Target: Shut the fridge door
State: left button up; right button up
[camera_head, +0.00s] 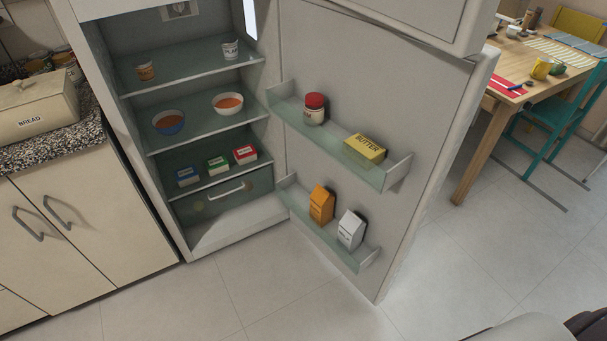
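The fridge (233,226) stands in the middle left with its lower compartment open to me. Its door (408,223) is swung wide open to the right, hinged on the fridge's right side. The door's inner face carries two shelves. A red-lidded jar (314,109) and a butter pack (365,149) stand on the upper one. An orange carton (321,205) and a white milk carton (350,230) stand on the lower one. The door's outer face and any handle are hidden. Neither of my grippers is in view.
Glass shelves inside hold cups, two bowls (228,103) and several small boxes (218,166), above a drawer (226,197). A counter with a bread box (32,105) stands left. A dining table (483,128) and teal chair (555,130) stand behind the door. The tiled floor in front is clear.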

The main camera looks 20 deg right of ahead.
aim_at(419, 101)
jog(key=l+u, duration=0.5)
jog(key=i+l+u, duration=0.1)
jog(key=l+u, duration=0.2)
jog(key=u, duration=0.15)
jog(key=l+u, duration=0.5)
jog(key=k+l, duration=0.1)
jog(key=l, duration=0.3)
jog(key=k+l, duration=0.15)
jog(key=l, duration=0.25)
jog(key=k+l, duration=0.1)
jog(key=l, duration=0.3)
jog(key=k+l, duration=0.1)
jog(key=l, duration=0.25)
jog(key=k+l, duration=0.15)
jog(key=l, duration=0.25)
jog(key=k+l, duration=0.1)
jog(key=l, duration=0.3)
jog(key=k+l, duration=0.1)
jog(key=l, duration=0.3)
